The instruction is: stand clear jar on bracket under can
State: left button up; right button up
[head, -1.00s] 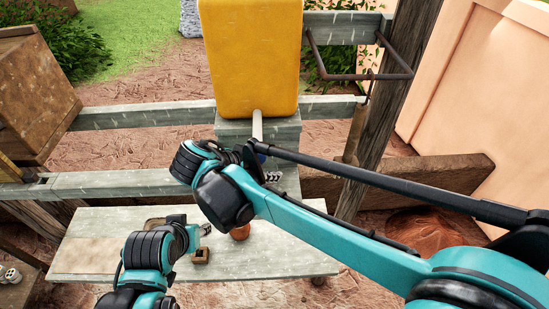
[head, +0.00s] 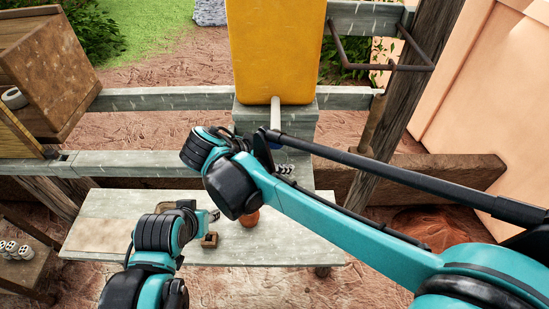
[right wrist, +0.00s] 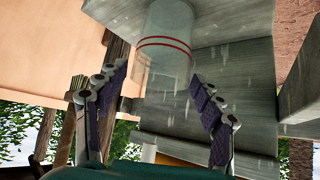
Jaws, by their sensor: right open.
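A clear jar (right wrist: 165,52) with red bands shows in the right wrist view, where the scene appears upside down. Its base end seems to meet a grey surface of the bracket (right wrist: 232,75); contact is unclear. My right gripper (right wrist: 160,84) is open, with one finger on each side of the jar and gaps beside it. In the head view my right gripper (head: 272,158) is just below the pale spout (head: 275,113) of the yellow can (head: 274,50), and the jar is hidden. My left gripper (head: 209,216) is low over the bench; its fingers are unclear.
The grey bench (head: 115,237) holds a small brown wooden block (head: 210,240) and a round orange-brown pot (head: 251,219). Grey rails (head: 150,99) cross behind. A dark post (head: 405,110) stands right of the can.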

jog(key=b+v, duration=0.1)
jog(key=v, duration=1)
jog(key=shift+r, duration=0.25)
jog(key=shift+s+a, duration=0.15)
jog(key=shift+s, duration=0.05)
jog(key=shift+w, duration=0.1)
